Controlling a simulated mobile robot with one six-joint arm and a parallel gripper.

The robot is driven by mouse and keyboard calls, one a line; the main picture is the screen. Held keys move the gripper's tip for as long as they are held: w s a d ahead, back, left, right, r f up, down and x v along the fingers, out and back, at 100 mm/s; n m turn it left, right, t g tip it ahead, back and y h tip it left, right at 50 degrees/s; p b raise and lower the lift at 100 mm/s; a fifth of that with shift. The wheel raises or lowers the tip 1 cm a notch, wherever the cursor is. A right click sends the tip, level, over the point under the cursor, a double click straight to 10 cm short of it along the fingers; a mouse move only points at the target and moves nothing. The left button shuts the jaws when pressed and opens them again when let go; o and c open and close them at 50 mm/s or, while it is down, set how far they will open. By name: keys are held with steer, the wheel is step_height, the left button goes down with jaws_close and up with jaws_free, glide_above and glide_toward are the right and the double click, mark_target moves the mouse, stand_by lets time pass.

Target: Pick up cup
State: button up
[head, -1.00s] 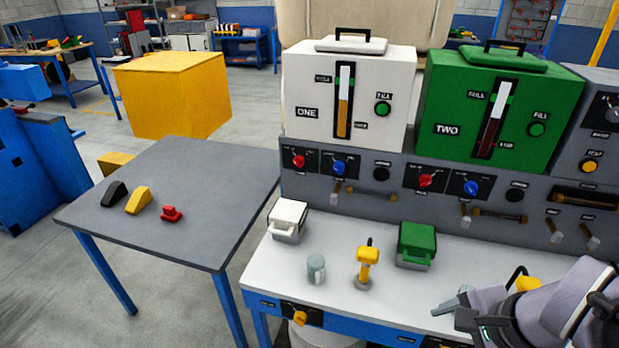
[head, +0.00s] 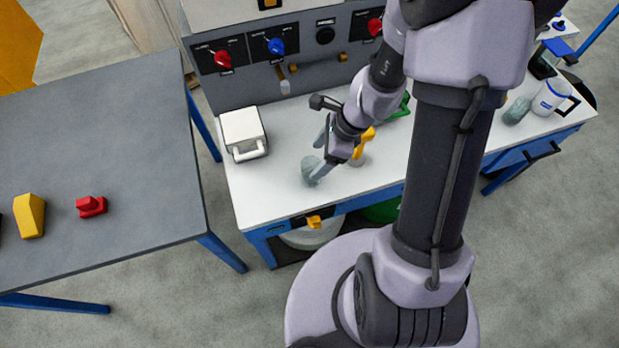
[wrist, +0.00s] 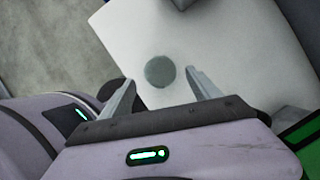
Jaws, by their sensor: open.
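The cup (head: 309,167) is small, grey-green and glassy, and stands on the white workbench top (head: 283,200) near its front edge. In the wrist view the cup (wrist: 160,71) is a round grey-green disc seen from above, between the two fingertips or just beyond them. My gripper (head: 320,160) is open over the cup, its fingers pointing down towards it. In the wrist view my gripper (wrist: 159,82) shows both fingers spread with nothing held. I cannot tell whether a finger touches the cup.
A white lidded box (head: 243,130) stands left of the cup. A yellow-handled tool (head: 362,142) stands close on its right, partly behind my gripper. A green box (head: 402,105) is mostly hidden behind my arm. The grey table (head: 110,130) is at the left.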

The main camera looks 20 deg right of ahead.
mark_target(311, 166)
steer(key=b+x, duration=0.3)
steer(key=x, duration=0.2)
steer(key=shift+f+b, duration=0.3)
steer(key=shift+b, duration=0.05)
steer(key=shift+a+f, duration=0.1)
steer(key=shift+f, duration=0.05)
steer(key=shift+c, duration=0.4)
jaws_close()
